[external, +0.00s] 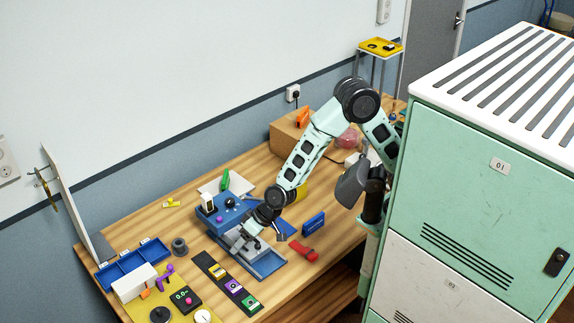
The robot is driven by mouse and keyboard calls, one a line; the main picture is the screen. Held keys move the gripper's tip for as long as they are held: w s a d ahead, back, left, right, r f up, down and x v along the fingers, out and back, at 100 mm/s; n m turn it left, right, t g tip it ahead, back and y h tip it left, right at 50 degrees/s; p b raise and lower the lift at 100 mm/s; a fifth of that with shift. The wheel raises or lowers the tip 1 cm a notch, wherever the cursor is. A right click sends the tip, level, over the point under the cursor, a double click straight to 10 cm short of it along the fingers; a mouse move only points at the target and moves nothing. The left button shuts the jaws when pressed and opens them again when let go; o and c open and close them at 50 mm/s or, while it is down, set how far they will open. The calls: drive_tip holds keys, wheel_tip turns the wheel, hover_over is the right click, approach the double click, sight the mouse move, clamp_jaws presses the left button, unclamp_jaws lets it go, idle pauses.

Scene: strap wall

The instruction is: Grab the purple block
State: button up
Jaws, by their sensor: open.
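A small purple block (233,286) sits in the middle of a dark strip (206,262) on the table, between a yellow block (217,271) and a green block (249,302). My gripper (241,245) is open, pointing down over a blue tray (268,265), up and to the right of the purple block and apart from it. The gripper's fingers are small in view, and whether anything lies between them is hard to see.
A blue box (208,208) with a purple knob stands behind the gripper. A red item (303,250) and an upright blue box (314,224) lie to the right. A purple bracket-like piece (165,273), a grey ring (180,246) and a yellow board (207,300) are at the left.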

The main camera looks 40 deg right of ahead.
drive_tip(key=a+f+m+t+p, duration=0.1)
drive_tip(key=a+f+m+t, duration=0.1)
drive_tip(key=a+f+t, duration=0.3)
drive_tip(key=m+h+p, duration=0.1)
drive_tip(key=h+p, duration=0.1)
hover_over(234, 287)
drive_tip(key=a, duration=0.2)
wheel_tip(234, 287, down, 3)
drive_tip(key=s+f+t+h, duration=0.1)
drive_tip(key=s+d+f+m+t+h+p, duration=0.1)
drive_tip(key=s+f+t, duration=0.1)
drive_tip(key=s+d+f+t+h+p, duration=0.1)
drive_tip(key=f+h, duration=0.1)
drive_tip(key=shift+s+f+m+t, duration=0.25)
drive_tip(key=shift+s+m+t, duration=0.15)
drive_tip(key=s, duration=0.1)
drive_tip(key=s+f+n, duration=0.1)
drive_tip(key=shift+s+d+b, duration=0.1)
drive_tip(key=shift+s+b, duration=0.25)
drive_tip(key=shift+b, duration=0.05)
drive_tip(key=b+x, duration=0.1)
drive_tip(key=x, duration=0.6)
drive_tip(key=shift+w, duration=0.15)
drive_tip(key=c, duration=1.3)
